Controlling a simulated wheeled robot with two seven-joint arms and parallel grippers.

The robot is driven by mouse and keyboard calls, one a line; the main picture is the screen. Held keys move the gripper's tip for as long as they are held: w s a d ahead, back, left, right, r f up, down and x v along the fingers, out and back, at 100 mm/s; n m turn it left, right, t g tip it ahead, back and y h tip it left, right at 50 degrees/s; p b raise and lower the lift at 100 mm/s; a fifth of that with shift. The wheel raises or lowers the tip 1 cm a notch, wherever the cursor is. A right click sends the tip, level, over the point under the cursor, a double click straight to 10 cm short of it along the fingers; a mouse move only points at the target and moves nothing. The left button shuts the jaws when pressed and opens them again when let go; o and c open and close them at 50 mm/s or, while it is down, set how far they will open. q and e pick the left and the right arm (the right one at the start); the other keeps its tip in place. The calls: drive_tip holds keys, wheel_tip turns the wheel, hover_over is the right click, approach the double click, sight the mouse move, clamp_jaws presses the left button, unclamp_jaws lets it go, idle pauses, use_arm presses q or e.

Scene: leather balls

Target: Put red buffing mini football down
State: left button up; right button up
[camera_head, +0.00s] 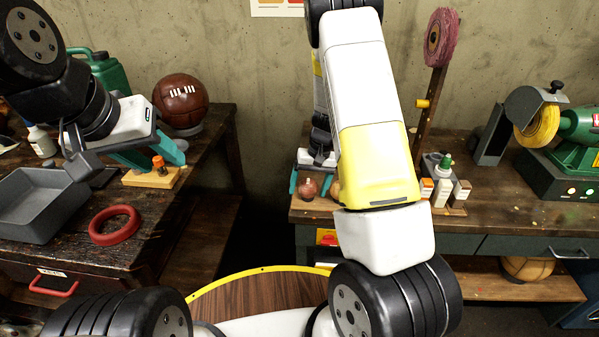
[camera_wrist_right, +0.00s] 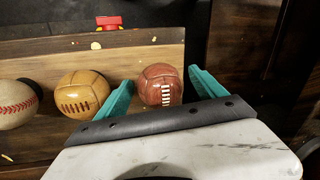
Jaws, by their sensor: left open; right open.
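The red mini football (camera_wrist_right: 160,86) has white laces and rests on a wooden board (camera_wrist_right: 150,56) in the right wrist view. In the head view it shows small (camera_head: 308,189) at the left end of the right bench. My right gripper (camera_wrist_right: 161,92) is open, with one teal finger on each side of the ball; the left finger is very near it, and I cannot tell if they touch. My left gripper (camera_head: 154,157) is open over the left bench, near a small orange-capped bottle (camera_head: 159,165) on a wooden block (camera_head: 150,178).
A tan ball (camera_wrist_right: 83,94) and a baseball (camera_wrist_right: 17,104) sit left of the red football. The left bench holds a grey tray (camera_head: 36,205), red ring (camera_head: 115,225) and large brown football (camera_head: 181,100).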

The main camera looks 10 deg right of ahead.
sight(316, 183)
drive_tip(key=shift+r, duration=0.1)
drive_tip(key=v, duration=1.2)
drive_tip(key=s+a+r+t+y, duration=0.1)
drive_tip(key=s+a+r+t, duration=0.2)
drive_tip(key=s+r, duration=0.9)
drive_tip(key=s+r+t, duration=0.1)
drive_tip(key=s+r, duration=0.3)
drive_tip(key=s, duration=0.2)
drive_tip(key=s+a+r+n+t+h, duration=0.1)
drive_tip(key=s+r+t, duration=0.1)
drive_tip(key=s+r, duration=0.2)
drive_tip(key=shift+s+a+n, duration=0.3)
drive_tip(key=shift+s+a, duration=0.05)
drive_tip(key=shift+s, duration=0.7)
drive_tip(key=shift+o, duration=0.2)
